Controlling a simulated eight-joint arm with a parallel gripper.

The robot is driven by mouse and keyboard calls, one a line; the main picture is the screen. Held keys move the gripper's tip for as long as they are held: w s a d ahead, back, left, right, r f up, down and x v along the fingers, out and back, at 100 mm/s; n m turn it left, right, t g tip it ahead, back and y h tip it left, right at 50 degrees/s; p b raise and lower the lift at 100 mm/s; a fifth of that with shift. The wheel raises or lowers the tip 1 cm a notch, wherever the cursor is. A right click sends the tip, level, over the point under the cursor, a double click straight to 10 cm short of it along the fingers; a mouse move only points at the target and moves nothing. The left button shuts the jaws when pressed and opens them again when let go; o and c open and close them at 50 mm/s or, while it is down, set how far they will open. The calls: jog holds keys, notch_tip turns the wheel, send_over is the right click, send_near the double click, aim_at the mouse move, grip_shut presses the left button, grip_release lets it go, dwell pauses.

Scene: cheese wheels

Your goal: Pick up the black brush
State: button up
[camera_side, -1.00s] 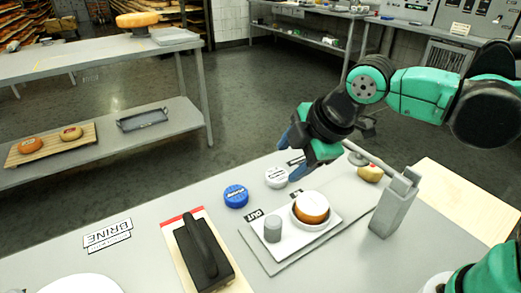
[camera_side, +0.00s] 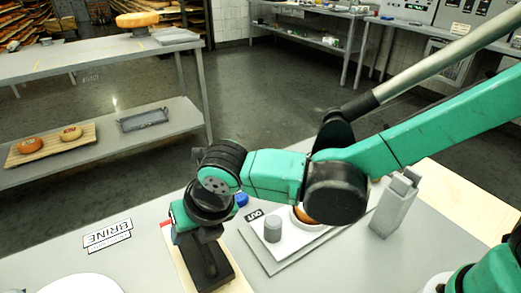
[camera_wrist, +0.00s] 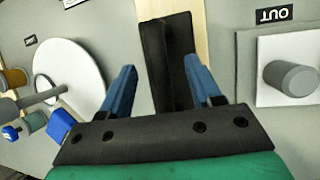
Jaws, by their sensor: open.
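The black brush (camera_side: 207,265) lies on a pale board (camera_side: 180,262) on the work table, its upper part covered by my gripper in the side view. In the wrist view the brush (camera_wrist: 167,35) shows its long black body and raised handle, running up between my fingers. My gripper (camera_wrist: 160,65) is open, one blue finger on each side of the handle, with a gap visible on both sides. The side view shows my wrist right over the brush; the fingertips are hidden there, so I cannot tell their exact height.
A white tray (camera_side: 262,248) with a grey cylinder (camera_side: 273,229) stands to the right of the brush. A BRINE sign (camera_side: 107,233) and a white round plate (camera_wrist: 92,72) are on the other side. A grey upright holder (camera_side: 395,205) stands farther right.

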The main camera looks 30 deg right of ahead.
jog(key=shift+w+f, duration=0.25)
jog(key=shift+f, duration=0.25)
grip_shut()
dwell(1.2)
